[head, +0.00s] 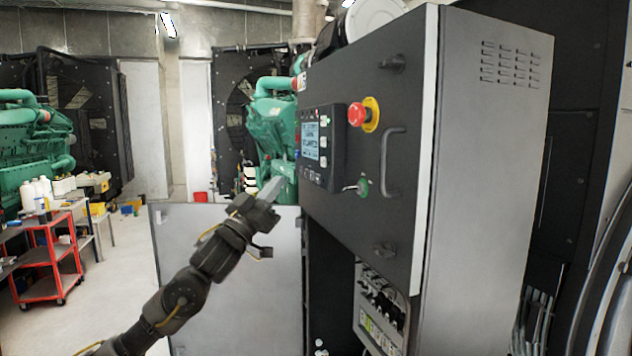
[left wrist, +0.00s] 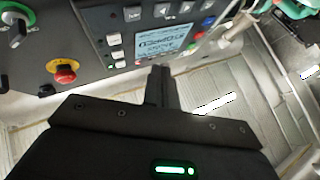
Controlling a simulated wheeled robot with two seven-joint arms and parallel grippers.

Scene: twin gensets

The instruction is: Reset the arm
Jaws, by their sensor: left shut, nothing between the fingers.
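My left arm reaches in from the lower left in the head view. Its left gripper (head: 272,188) is shut and empty, held in front of the control cabinet (head: 400,150), left of the panel. In the left wrist view the shut fingers (left wrist: 161,85) point toward the display panel (left wrist: 165,40). The cabinet door carries a control panel with a lit screen (head: 311,141), a red emergency stop on a yellow ring (head: 364,114) and a green switch (head: 362,187). The fingers appear apart from the panel. My right gripper is in neither view.
A grey open lower door (head: 230,270) stands beneath the left gripper. The lower bay shows breakers (head: 380,305). A red cart (head: 48,260) with bottles stands at the left. Green engines (head: 30,150) stand behind. The floor between cart and cabinet is clear.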

